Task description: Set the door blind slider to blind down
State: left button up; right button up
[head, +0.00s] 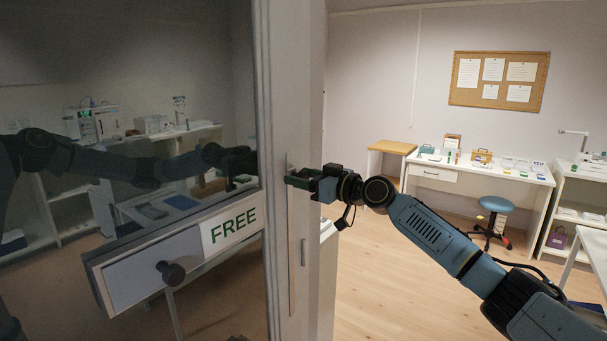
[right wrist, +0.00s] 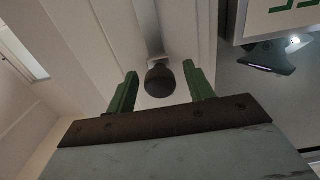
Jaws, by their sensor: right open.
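The door blind slider is a vertical strip (head: 291,245) on the pale door frame, right of the dark glass. Its dark rounded knob (right wrist: 160,80) shows in the right wrist view, in front of a narrow vertical track. My right gripper (head: 302,179) is at the upper part of this strip and hides the knob in the head view. In the right wrist view, its green fingers (right wrist: 160,92) are open, one on each side of the knob, with gaps visible. I cannot tell how deep the knob sits between them. My left gripper is not in view.
On the glass, a separate sliding panel (head: 135,275) carries a dark knob (head: 172,272) beside a FREE sign (head: 231,226). The glass mirrors my arm.

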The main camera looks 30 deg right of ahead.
grip_shut()
dwell(0.4)
jog(key=shift+f, duration=0.15)
